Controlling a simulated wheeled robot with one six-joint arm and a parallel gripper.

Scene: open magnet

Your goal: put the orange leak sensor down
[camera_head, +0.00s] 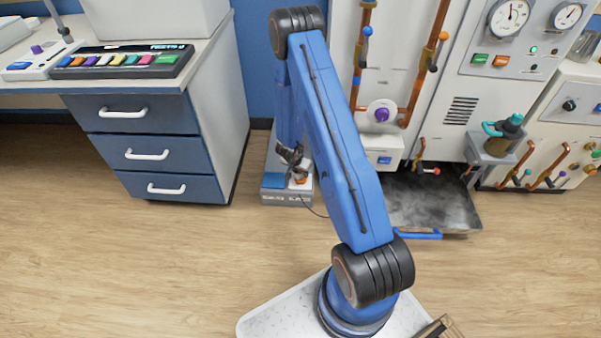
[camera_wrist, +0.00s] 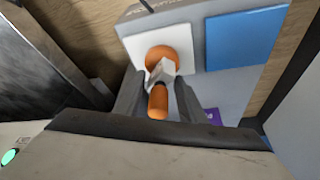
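The orange leak sensor (camera_wrist: 157,102) is between the two fingers of my gripper (camera_wrist: 160,85) in the wrist view. A pale, roughly square piece is at its far end. Beyond it, a round orange part (camera_wrist: 180,58) lies over a white square pad (camera_wrist: 134,45); I cannot tell whether the sensor touches the pad. The fingers stand on both sides of the sensor, and whether they press on it is unclear. In the head view my gripper (camera_head: 290,155) points down over a low box (camera_head: 283,198), with orange (camera_head: 301,179) just below it.
A blue pad (camera_wrist: 245,40) lies beside the white one. A blue drawer cabinet (camera_head: 150,150) stands at left. A dark metal tray (camera_head: 430,200) with a blue handle is at right, below the valve panel (camera_head: 400,80). The wooden floor in front is clear.

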